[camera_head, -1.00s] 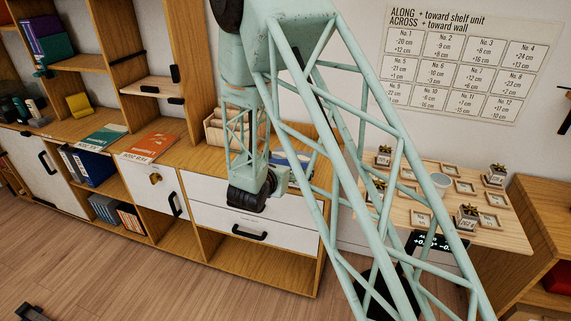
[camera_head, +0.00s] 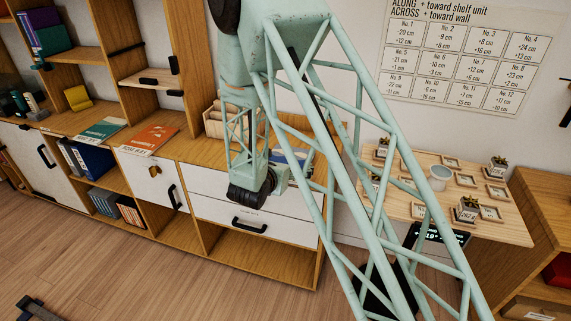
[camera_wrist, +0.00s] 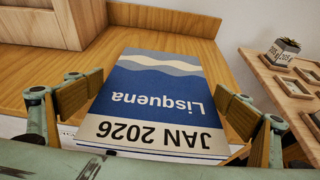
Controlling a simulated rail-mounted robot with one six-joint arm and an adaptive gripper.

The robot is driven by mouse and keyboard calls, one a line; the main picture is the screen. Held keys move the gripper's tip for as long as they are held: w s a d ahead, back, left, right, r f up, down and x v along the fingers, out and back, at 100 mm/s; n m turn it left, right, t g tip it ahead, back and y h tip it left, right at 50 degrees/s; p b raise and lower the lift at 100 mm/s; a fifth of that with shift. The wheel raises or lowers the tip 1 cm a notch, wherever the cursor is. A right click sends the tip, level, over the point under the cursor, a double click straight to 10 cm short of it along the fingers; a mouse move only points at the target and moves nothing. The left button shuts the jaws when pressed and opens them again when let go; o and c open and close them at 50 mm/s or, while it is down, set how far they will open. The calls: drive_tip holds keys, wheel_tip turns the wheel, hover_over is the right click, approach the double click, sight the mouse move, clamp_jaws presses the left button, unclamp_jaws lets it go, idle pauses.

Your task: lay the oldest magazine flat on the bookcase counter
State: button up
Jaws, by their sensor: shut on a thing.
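A blue magazine (camera_wrist: 158,95) with a wave band and the words "Lisquena" and "JAN 2026" shows upside down in the wrist view. My gripper (camera_wrist: 160,105) is shut on it, with a finger pad at each side. In the head view a bit of it (camera_head: 300,156) shows behind my gripper, at the right end of the wooden bookcase counter (camera_head: 190,152). I cannot tell whether it touches the counter. A teal magazine (camera_head: 101,130) and an orange magazine (camera_head: 150,140) lie flat on the counter to the left; their dates are too small to read.
A wooden holder (camera_head: 213,122) stands on the counter beside my arm; it also shows in the wrist view (camera_wrist: 45,22). Bare counter lies between the orange magazine and my arm. A side table (camera_head: 425,215) with small plants, frames and a cup stands at the right.

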drive_tip(key=shift+f, duration=0.45)
idle(0.4)
drive_tip(key=o, duration=0.6)
drive_tip(key=shift+o, duration=0.2)
drive_tip(key=shift+s, duration=0.1)
drive_tip(key=v, duration=1.2)
